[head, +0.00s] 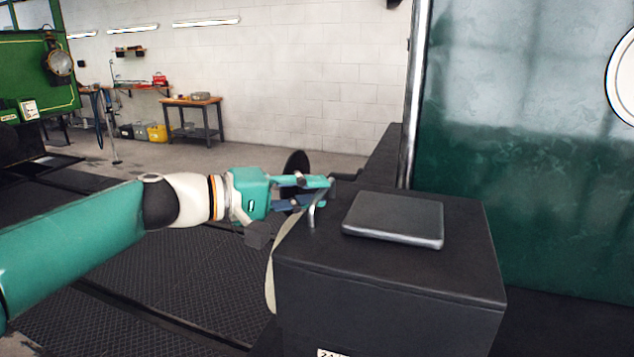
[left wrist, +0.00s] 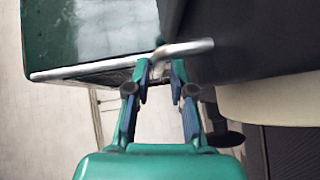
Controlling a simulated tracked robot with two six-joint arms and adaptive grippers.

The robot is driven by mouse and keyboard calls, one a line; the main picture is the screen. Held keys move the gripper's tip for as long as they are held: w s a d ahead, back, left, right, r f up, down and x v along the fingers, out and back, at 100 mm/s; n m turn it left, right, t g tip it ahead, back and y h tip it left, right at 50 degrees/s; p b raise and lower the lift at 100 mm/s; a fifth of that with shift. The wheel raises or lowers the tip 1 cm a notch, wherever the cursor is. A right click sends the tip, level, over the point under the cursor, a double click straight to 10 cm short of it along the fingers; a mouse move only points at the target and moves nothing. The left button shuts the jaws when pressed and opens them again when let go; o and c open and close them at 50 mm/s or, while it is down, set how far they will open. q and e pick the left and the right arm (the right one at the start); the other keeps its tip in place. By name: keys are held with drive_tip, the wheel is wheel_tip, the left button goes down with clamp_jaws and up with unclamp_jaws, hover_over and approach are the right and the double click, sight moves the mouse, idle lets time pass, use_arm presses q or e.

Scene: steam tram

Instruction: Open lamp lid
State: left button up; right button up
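A large black box (head: 390,300), which looks like the lamp, stands at the front right in the head view. A flat dark grey slab (head: 393,217) with rounded edges lies flat on its top; I cannot tell whether this or the whole top is the lid. A bent grey metal handle (head: 313,207) stands at the box's left top edge. My left gripper (head: 325,192) is at this handle with its fingers apart. In the left wrist view the fingertips (left wrist: 163,68) lie either side of the handle (left wrist: 185,47); contact is unclear. My right gripper is not in view.
A green panel (head: 520,130) with a silver edge rises behind the box. A pale curved rim (head: 271,270) shows on the box's left side, and a black disc (head: 294,163) behind my gripper. A workbench (head: 192,106) stands far back; dark ribbed flooring lies left.

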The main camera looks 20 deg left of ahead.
use_arm(q)
drive_tip(key=shift+x, duration=1.25)
clamp_jaws()
drive_tip(key=shift+a, duration=0.2)
drive_tip(key=shift+s+r, duration=0.1)
drive_tip(key=shift+r+p, duration=0.15)
drive_tip(key=shift+p, duration=0.25)
drive_tip(key=shift+r, duration=0.2)
